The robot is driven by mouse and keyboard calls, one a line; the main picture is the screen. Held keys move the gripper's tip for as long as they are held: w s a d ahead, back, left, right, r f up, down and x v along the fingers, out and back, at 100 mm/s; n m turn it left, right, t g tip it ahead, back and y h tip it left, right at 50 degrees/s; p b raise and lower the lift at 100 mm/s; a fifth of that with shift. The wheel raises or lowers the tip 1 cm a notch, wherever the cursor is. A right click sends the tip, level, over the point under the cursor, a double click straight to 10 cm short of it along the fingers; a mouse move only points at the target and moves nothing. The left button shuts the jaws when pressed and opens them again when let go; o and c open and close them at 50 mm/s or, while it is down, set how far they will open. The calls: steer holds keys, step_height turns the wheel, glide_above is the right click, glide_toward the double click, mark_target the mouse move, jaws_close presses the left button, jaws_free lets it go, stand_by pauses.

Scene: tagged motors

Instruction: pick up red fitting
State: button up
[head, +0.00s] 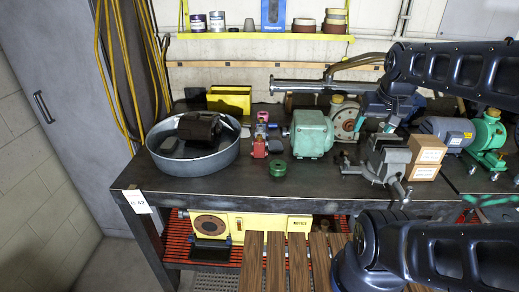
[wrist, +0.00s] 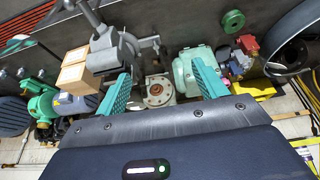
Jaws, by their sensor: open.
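The red fitting (head: 259,148) stands on the dark workbench (head: 240,193), between the round metal pan and the green motor. In the wrist view the red fitting (wrist: 249,44) is at the upper right, beyond the green motor. My gripper (head: 376,124) hangs over the bench to the right of the fitting, near the pump end of the green motor and the vise. Its teal fingers are apart and nothing shows between them in the wrist view (wrist: 161,72). The fitting is clear of the gripper.
The green motor (head: 311,134) lies between the fitting and my gripper. A green ring-shaped part (head: 277,170) sits in front of the fitting. The pan (head: 182,168) holds a dark motor. A vise (head: 388,158) and cardboard boxes (head: 425,154) stand at right. A yellow bin (head: 229,99) is behind.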

glide_above(259, 139)
steer(key=s, duration=0.2)
step_height(259, 139, down, 14)
steer(key=x, duration=0.5)
steer(key=shift+s+d+f, duration=0.1)
steer(key=shift+d, duration=0.25)
steer(key=shift+a+x, duration=0.15)
steer(key=shift+x, duration=1.2)
steer(key=shift+a+x, duration=0.15)
steer(key=shift+x, duration=1.2)
jaws_close()
